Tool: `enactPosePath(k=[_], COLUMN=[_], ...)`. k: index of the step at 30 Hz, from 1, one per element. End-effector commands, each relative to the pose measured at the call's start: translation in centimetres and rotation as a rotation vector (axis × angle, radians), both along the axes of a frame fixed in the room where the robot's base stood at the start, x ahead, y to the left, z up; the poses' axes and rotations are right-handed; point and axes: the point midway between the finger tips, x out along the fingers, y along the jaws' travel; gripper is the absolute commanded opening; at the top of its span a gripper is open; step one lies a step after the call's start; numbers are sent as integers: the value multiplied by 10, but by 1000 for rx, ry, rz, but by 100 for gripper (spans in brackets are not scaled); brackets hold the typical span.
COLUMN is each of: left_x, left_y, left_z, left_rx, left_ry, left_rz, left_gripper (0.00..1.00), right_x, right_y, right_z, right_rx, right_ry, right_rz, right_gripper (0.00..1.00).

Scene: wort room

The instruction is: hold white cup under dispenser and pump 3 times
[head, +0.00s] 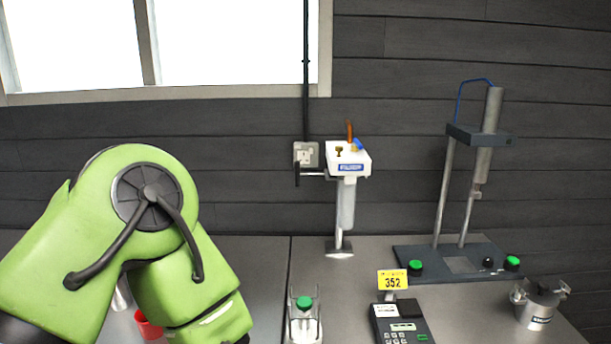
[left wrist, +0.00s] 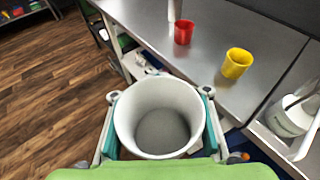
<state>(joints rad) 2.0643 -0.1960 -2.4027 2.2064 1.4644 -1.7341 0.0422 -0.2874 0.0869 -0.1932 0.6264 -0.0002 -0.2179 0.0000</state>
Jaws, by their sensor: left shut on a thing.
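The white cup (left wrist: 158,118) is in the left wrist view, upright with its open mouth toward the camera, and it looks empty. My left gripper (left wrist: 160,110) is shut on it, with a finger on either side. In the head view my green left arm shows at the left, but the gripper and white cup are out of sight. A white round container (left wrist: 290,117) with a label stands right of the cup, apart from it; I cannot tell whether it is the dispenser.
A red cup (left wrist: 184,32) and a yellow cup (left wrist: 237,63) stand on the grey bench (left wrist: 215,25). A keypad device (head: 402,322), a white-headed stand (head: 347,160), a tall stand (head: 443,190) and a metal pot (head: 538,303) occupy the right bench. Open shelves are below the bench.

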Motion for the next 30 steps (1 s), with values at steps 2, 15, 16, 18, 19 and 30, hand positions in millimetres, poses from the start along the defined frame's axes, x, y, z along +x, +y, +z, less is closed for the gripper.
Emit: enactPosePath(k=[2, 15, 16, 18, 19, 30], left_x=[3, 45, 48, 52, 54, 51], left_y=[-5, -102, -109, -124, -130, -166], left_z=[-4, -77, -82, -94, -99, -147], left_rx=[0, 17, 18, 23, 26, 48], left_ry=[2, 9, 8, 8, 8, 5], left_rz=[-18, -307, -326, -369, -385, -502], left_gripper=[6, 6, 6, 6, 6, 6], right_x=[-1, -24, -23, -21, -20, -15], right_y=[-2, 11, 12, 13, 13, 11], right_z=[2, 22, 24, 28, 30, 48], right_rx=[-2, 11, 12, 14, 14, 11], right_ry=[2, 33, 32, 30, 29, 22], right_rz=[1, 4, 4, 4, 5, 4], right_gripper=[40, 40, 40, 40, 40, 40])
